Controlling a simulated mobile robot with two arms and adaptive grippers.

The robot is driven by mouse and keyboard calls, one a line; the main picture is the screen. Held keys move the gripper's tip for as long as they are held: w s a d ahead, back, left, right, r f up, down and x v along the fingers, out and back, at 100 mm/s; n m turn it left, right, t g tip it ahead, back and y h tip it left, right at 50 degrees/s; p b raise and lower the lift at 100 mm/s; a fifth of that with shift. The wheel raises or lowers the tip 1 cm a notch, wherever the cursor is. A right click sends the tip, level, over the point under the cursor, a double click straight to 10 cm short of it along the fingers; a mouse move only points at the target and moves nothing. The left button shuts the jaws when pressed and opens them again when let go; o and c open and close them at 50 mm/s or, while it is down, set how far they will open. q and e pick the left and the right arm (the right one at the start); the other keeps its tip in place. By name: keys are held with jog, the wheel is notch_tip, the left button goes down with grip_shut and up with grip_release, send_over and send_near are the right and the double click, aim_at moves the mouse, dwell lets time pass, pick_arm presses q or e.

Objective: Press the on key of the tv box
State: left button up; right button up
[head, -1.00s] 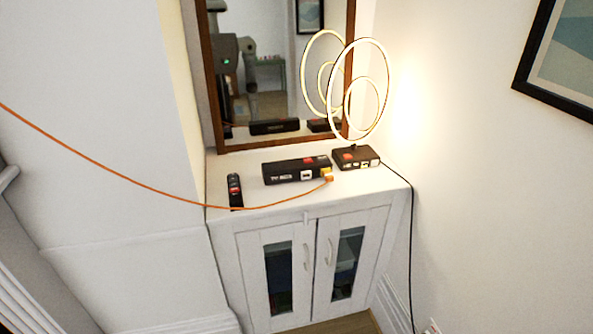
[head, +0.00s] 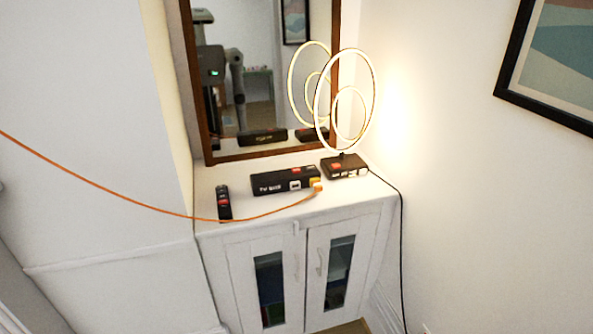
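The TV box (head: 270,183) is a black box with "TV" lettering on its front, lying on top of the white cabinet (head: 240,206). It has a red patch on its top, a white patch on its front and a yellow part at its right end. The patches are too small to tell which is the on key. An orange cable (head: 130,203) meets the box's right end. Neither of my grippers is in view.
A small black remote-like device (head: 223,203) lies left of the box. A black lamp base (head: 346,167) with lit rings (head: 317,97) stands to the right. A wood-framed mirror (head: 206,110) rises behind. A framed picture (head: 507,60) hangs on the right wall.

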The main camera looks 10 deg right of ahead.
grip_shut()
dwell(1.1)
